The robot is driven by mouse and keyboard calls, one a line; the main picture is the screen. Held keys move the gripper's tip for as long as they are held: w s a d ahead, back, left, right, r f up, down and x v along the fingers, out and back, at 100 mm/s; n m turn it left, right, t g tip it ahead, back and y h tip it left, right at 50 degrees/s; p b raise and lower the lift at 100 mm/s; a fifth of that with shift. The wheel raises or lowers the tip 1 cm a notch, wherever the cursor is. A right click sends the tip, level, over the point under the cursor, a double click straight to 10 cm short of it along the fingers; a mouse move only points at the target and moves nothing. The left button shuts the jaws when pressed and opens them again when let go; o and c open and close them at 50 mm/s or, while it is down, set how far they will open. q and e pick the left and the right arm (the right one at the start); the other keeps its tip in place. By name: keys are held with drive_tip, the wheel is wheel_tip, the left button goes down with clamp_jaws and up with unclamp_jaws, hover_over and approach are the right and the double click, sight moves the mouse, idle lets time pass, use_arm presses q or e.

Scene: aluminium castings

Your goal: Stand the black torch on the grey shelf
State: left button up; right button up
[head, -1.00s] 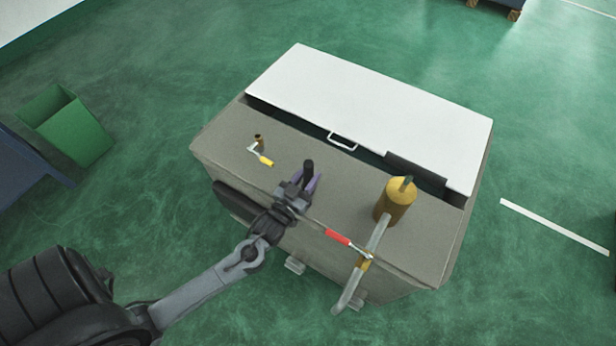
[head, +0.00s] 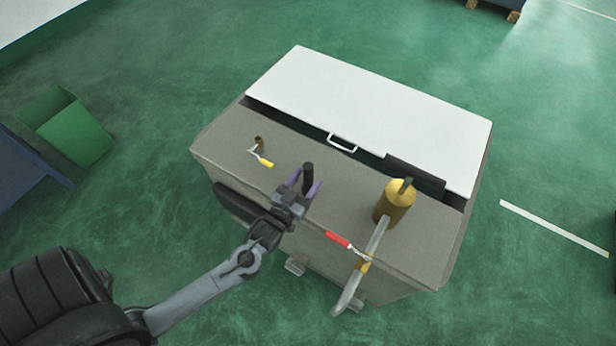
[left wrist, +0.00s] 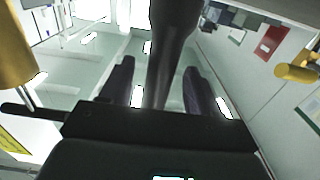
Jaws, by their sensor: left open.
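The black torch (head: 308,173) stands upright on the near part of the grey shelf (head: 225,140). My left gripper (head: 305,185) is open, its purple fingers spread on either side of the torch with gaps visible. The torch's lower end is hidden by the gripper in the head view. In the left wrist view the torch (left wrist: 174,40) rises as a dark, widening shaft between the two spread fingers of the gripper (left wrist: 160,82). My right gripper is in neither view.
A red-handled tool (head: 338,240) lies near the front edge, a yellow-handled tool (head: 262,159) at left. A white lid (head: 370,105) with a handle covers the back.

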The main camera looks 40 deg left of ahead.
use_arm(q)
drive_tip(key=s+d+r+m+g+h+p, duration=0.1)
drive_tip(key=s+d+m+g, duration=0.1)
drive_tip(key=s+d+g, duration=0.2)
drive_tip(key=s+d+r+m+g+h+p, duration=0.1)
drive_tip(key=s+d+g, duration=0.3)
drive_tip(key=s+g, duration=0.6)
drive_tip(key=s+m+h, duration=0.1)
drive_tip(key=s, duration=0.5)
drive_tip(key=shift+s+d, duration=0.15)
drive_tip(key=shift+d, duration=0.25)
